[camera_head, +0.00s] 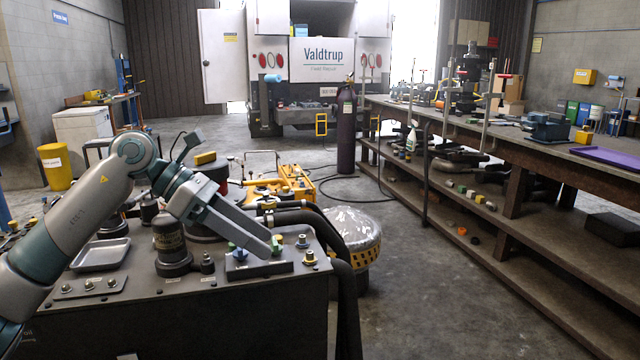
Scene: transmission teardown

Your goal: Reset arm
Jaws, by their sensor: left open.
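My left gripper (258,242) reaches in from the left over the dark cart (200,318). Its two long grey fingers point down to the right, with a gap between them, and I see nothing held there. The fingertips are over a small block fixture (262,268) with green and blue parts; I cannot tell whether they touch it. My left arm is bent at the elbow and crosses the cart's left side. My right gripper is not in view.
On the cart are a metal tray (101,255), a dark bottle-shaped part (170,243) and small fittings. Black hoses (325,232) hang over its right edge. A long workbench (480,138) runs along the right. A gas cylinder (346,130) stands behind. The floor between is open.

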